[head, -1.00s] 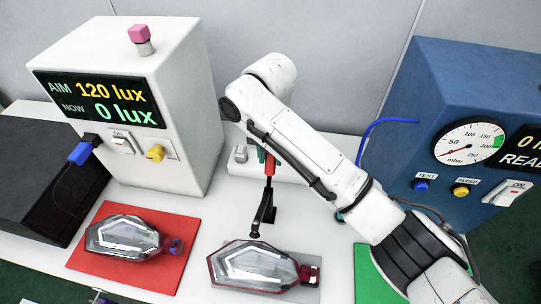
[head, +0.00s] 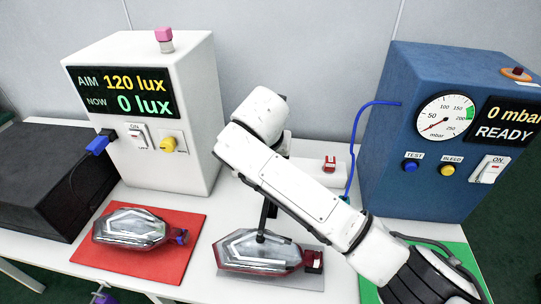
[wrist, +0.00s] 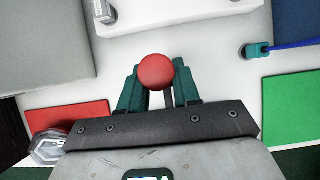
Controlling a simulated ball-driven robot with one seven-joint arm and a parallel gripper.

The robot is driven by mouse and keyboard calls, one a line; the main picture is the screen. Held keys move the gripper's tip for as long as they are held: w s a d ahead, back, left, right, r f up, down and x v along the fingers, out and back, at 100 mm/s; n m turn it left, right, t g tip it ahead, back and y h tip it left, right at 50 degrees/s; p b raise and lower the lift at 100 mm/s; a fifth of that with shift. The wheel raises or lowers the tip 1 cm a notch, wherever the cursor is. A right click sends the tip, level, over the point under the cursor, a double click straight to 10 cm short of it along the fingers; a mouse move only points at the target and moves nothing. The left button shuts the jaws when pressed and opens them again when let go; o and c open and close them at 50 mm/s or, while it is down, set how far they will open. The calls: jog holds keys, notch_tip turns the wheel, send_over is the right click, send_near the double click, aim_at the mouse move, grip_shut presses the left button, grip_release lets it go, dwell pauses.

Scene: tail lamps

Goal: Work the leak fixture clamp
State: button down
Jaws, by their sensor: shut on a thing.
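The clamp's red ball knob (wrist: 155,72) sits between the teal fingers of my gripper (wrist: 157,80), which are shut on it in the wrist view. In the head view my arm hides the gripper and the knob. The clamp's black arm (head: 264,215) shows below my arm and reaches down to the clear and red tail lamp (head: 255,252) on the grey mat (head: 300,281). Its tip overlaps the lamp's upper face; I cannot tell whether it presses on it.
A second tail lamp (head: 130,229) lies on a red mat (head: 180,262) at left. The white tester (head: 195,150) reads 0 lux. The blue tester (head: 385,140) reads 0 mbar, READY, with a blue hose (head: 353,150). A green mat (head: 455,258) is at right.

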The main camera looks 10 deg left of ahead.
dwell(0.4)
jog(key=c, duration=0.9)
grip_release()
jog(key=shift+s, duration=0.1)
jog(key=v, duration=1)
jog(key=shift+s+r, duration=0.3)
